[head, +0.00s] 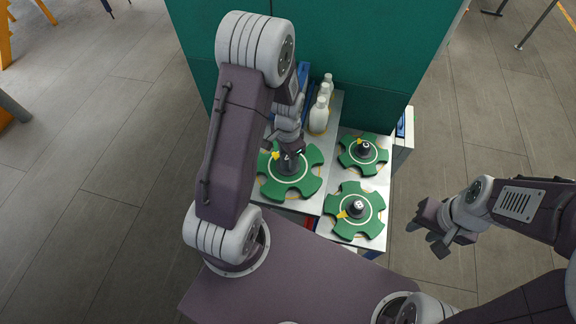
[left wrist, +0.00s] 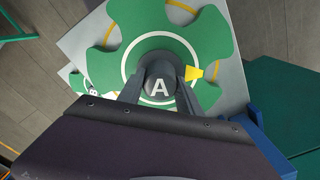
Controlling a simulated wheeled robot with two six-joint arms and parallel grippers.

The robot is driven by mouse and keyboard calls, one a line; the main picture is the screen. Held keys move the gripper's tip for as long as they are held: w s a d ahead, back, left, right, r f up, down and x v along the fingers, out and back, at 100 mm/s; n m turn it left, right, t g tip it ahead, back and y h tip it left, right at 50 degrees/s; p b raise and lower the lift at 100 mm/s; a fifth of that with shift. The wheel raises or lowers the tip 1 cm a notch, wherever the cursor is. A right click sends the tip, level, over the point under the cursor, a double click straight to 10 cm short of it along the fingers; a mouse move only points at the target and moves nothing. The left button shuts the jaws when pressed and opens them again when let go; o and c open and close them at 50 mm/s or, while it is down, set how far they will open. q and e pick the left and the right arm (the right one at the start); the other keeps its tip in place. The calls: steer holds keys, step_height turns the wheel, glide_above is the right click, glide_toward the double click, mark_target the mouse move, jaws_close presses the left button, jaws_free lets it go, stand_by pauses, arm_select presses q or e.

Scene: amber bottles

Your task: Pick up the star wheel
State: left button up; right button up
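A large green star wheel (head: 308,180) with a white ring, yellow tab and dark hub lies flat on the left grey panel. In the left wrist view, the wheel (left wrist: 215,40) has an upright dark hub marked "A" (left wrist: 159,87). My left gripper (head: 288,150) is directly above this hub, its fingers on either side of it. I cannot tell whether they press on the hub. Two smaller green star wheels lie on the right panel, one at the back (head: 377,166) and one in front (head: 375,228). My right gripper (head: 428,238) is open and empty, right of the panels.
Several white bottles (head: 319,115) stand behind the large wheel, close to the gripper. A tall green cabinet wall (head: 370,60) rises behind the panels. A blue part (head: 303,75) is beside my left wrist. Open floor (head: 480,130) lies to the right.

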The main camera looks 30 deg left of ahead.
arm_select(q)
jaws_close()
steer(key=shift+w+r, duration=0.1)
steer(key=shift+r, duration=0.2)
step_height(320, 180, up, 10)
steer(key=shift+f+b, duration=0.25)
steer(key=shift+b, duration=0.15)
